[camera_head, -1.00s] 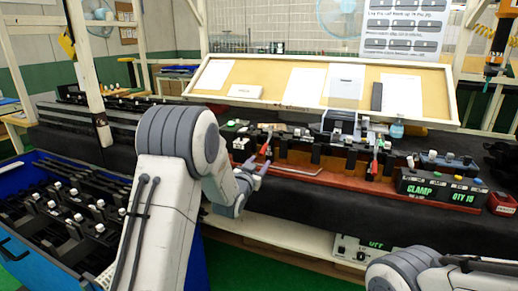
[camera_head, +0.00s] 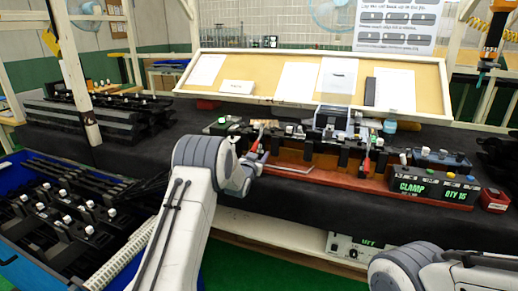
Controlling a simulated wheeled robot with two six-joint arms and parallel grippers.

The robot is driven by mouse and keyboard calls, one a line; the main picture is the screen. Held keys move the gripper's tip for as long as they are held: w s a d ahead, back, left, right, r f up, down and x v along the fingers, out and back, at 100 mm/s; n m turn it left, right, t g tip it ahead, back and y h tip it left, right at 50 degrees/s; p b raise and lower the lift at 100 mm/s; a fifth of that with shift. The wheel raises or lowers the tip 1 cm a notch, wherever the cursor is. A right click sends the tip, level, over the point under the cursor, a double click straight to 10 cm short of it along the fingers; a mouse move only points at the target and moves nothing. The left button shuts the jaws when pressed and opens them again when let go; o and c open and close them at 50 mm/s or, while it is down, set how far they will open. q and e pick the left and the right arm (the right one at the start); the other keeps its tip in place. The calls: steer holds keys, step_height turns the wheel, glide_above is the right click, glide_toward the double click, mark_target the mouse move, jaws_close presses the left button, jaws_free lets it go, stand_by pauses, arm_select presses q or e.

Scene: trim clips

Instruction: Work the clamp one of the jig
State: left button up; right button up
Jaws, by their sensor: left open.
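The jig (camera_head: 330,179) is a long red-brown base on the black bench, carrying a row of black holders. A clamp with a red handle (camera_head: 255,146) stands at its left end. A second clamp with a red handle (camera_head: 367,163) stands further right. My left gripper (camera_head: 254,158) is open and at the left clamp's handle, its fingers small and partly overlapping the handle. I cannot tell whether they touch it. My right arm shows at the lower right, with its gripper out of view.
A black counter box (camera_head: 432,188) reading CLAMP QTY 15 stands at the jig's right end, beside a red box (camera_head: 495,200). A blue bin (camera_head: 25,262) of black parts is at the lower left. A tilted board (camera_head: 285,85) with papers stands behind the jig.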

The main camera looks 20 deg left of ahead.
mark_target(255, 146)
arm_select(q)
steer(key=shift+t, duration=0.3)
steer(key=r, duration=0.1)
steer(key=s+r, duration=0.2)
steer(key=r, duration=0.1)
steer(key=shift+s+d+r, duration=0.1)
steer(key=shift+s, duration=0.05)
steer(key=shift+a+f, duration=0.2)
steer(key=shift+a, duration=0.05)
steer(key=shift+c, duration=0.3)
steer(key=shift+s+a+r, duration=0.1)
steer(key=shift+r, duration=0.1)
jaws_close()
steer(key=shift+d, duration=0.2)
